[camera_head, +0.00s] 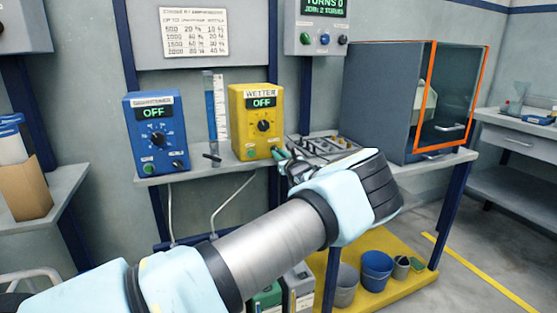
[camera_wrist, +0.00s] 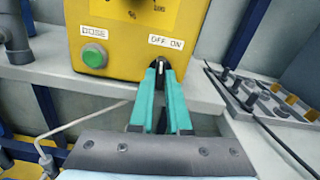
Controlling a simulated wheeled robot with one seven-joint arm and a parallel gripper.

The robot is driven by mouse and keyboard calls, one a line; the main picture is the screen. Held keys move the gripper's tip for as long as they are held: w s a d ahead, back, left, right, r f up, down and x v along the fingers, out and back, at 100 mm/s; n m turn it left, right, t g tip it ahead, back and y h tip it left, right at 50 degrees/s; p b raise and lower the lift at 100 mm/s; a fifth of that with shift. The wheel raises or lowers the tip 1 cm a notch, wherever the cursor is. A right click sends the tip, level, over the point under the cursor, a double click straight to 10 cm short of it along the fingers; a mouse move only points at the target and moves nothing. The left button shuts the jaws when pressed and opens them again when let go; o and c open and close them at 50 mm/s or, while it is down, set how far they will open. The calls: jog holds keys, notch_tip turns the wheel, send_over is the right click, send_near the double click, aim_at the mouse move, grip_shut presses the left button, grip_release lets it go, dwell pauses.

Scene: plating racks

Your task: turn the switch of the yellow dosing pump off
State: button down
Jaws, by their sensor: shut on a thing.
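The yellow dosing pump (camera_head: 245,108) stands on the shelf; its label reads WETTER and its display reads OFF. It fills the top of the wrist view (camera_wrist: 115,45), with a green DOSE button (camera_wrist: 94,55) at left. Its switch (camera_wrist: 161,63) is below the OFF ON label, OFF on the left. My gripper (camera_wrist: 161,68) has its teal fingers shut on the switch, which is mostly hidden between the tips. The switch's exact lean cannot be told. In the head view my gripper (camera_head: 282,154) is at the pump's lower right corner.
A blue pump (camera_head: 157,165), also showing OFF, stands to the left, with a blue-filled measuring tube (camera_head: 210,110) between the pumps. A rack with small parts (camera_wrist: 265,100) lies right of the yellow pump. An orange-edged glass cabinet (camera_head: 380,95) stands further right.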

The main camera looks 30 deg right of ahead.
jog(key=shift+d+f+n+b, duration=0.1)
jog(key=shift+f+n+b, duration=0.05)
jog(key=shift+n+b, duration=2.3)
jog(key=shift+n, duration=0.45)
jog(key=c, duration=0.9)
grip_release()
jog(key=s, duration=0.3)
jog(key=s+a, duration=0.1)
jog(key=s, duration=0.6)
jog(key=shift+s+a+b, duration=0.2)
jog(key=shift+s+b, duration=0.1)
jog(key=shift+s, duration=0.05)
